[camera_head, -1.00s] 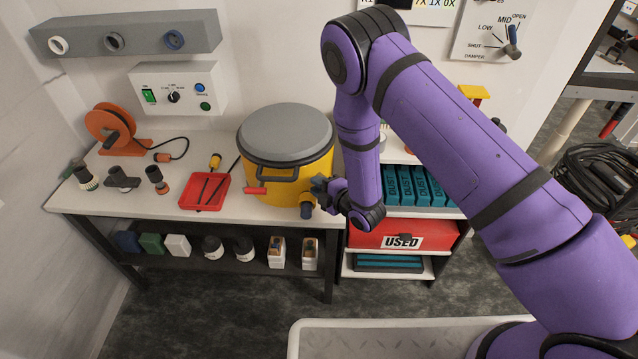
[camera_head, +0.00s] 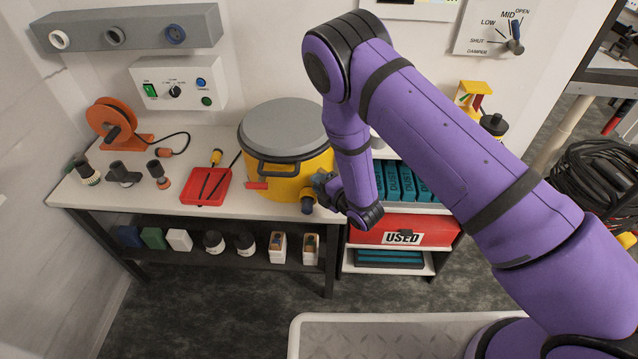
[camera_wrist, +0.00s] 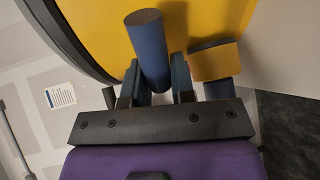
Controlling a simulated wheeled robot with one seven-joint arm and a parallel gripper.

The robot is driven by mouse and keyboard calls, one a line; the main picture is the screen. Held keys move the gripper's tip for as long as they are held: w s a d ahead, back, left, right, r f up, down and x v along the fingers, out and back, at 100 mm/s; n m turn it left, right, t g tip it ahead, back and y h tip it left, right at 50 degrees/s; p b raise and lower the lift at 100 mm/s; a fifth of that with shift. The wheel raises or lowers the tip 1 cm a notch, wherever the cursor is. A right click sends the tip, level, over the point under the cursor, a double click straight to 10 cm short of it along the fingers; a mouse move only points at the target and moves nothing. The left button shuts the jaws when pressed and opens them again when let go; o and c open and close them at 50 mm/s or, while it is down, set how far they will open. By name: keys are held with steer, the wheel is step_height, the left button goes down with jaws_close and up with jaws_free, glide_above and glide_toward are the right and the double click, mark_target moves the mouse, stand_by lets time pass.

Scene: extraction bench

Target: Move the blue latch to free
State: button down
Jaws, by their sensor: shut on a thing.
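The blue latch (camera_wrist: 148,45) is a round blue bar against the yellow drum (camera_wrist: 189,20) in the wrist view. My gripper (camera_wrist: 156,78) is shut on it, with one dark finger on each side. In the head view my gripper (camera_head: 324,184) is at the front right side of the yellow drum (camera_head: 318,165), below the grey lid (camera_head: 285,126). There the latch is hidden or too small to make out behind my gripper. A yellow and blue port (camera_wrist: 214,62) sits right beside my fingers in the wrist view.
A red tray (camera_head: 190,196) with dark tools lies left of the drum on the white bench (camera_head: 235,208). A shelf with teal boxes (camera_head: 405,182) and a red "USED" bin (camera_head: 375,230) stands to the right, close under my arm. A red-tipped piece (camera_head: 257,186) projects from the drum's front.

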steer(key=c, duration=1)
jaws_free()
steer(key=v, duration=1.1)
steer(key=shift+w, duration=0.1)
